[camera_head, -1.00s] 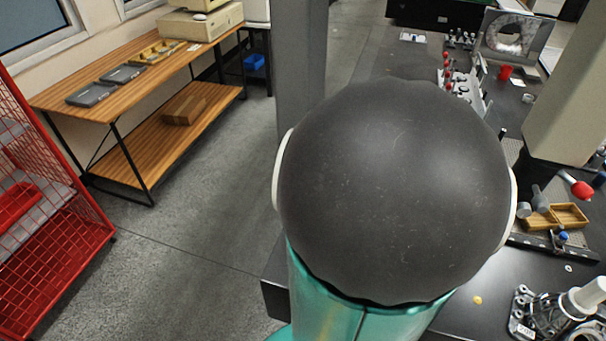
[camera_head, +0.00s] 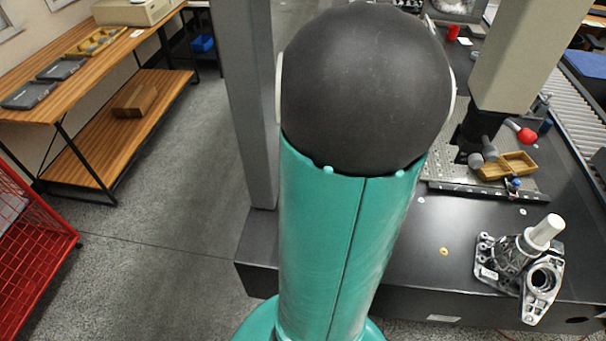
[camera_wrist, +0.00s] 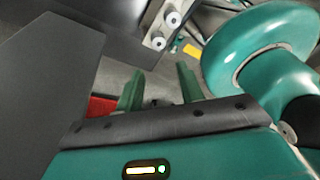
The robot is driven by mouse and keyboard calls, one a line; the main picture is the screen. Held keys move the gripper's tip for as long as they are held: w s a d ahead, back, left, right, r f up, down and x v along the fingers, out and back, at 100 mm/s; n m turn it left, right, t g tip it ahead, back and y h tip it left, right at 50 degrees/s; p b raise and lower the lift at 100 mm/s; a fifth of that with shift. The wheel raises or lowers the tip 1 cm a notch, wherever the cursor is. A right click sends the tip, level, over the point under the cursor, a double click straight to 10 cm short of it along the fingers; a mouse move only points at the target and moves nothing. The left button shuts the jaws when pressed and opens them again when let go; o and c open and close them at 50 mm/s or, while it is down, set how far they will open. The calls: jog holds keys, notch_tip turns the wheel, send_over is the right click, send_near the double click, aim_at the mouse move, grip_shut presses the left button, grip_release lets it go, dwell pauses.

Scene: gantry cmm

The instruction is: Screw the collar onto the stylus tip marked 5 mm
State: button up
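My gripper (camera_wrist: 158,84) shows in the wrist view as two green fingers standing apart, with nothing seen between them. I cannot make out a collar or a stylus tip marked 5 mm in either view. In the head view, the dark worktable (camera_head: 400,240) carries a perforated plate (camera_head: 446,168) with a small wooden tray (camera_head: 490,173) on it. Grey round-ended pieces (camera_head: 488,148) and a red-ended piece (camera_head: 524,134) are by the tray. Any markings there are too small to read. My gripper is not seen in the head view.
A metal casting with a pale cylinder (camera_head: 545,231) sits at the table's right front. A grey column (camera_head: 245,100) stands left of my arm. A red wire rack (camera_head: 35,250) and a wooden bench (camera_head: 75,95) are at left, with clear floor (camera_head: 150,225) between.

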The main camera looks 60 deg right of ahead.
jog(key=a+f+n, duration=0.1)
jog(key=f, duration=0.3)
jog(key=a+f+n, duration=0.1)
jog(key=f+n, duration=0.1)
jog(key=f, duration=0.2)
jog(key=a+f+n, duration=0.1)
jog(key=f, duration=0.4)
jog(key=shift+w+a+n, duration=0.15)
jog(key=shift+a+n, duration=0.1)
jog(key=shift+n, duration=0.05)
jog(key=c, duration=0.7)
jog(key=m+t, duration=0.1)
jog(key=m, duration=0.4)
jog(key=shift+d, duration=0.1)
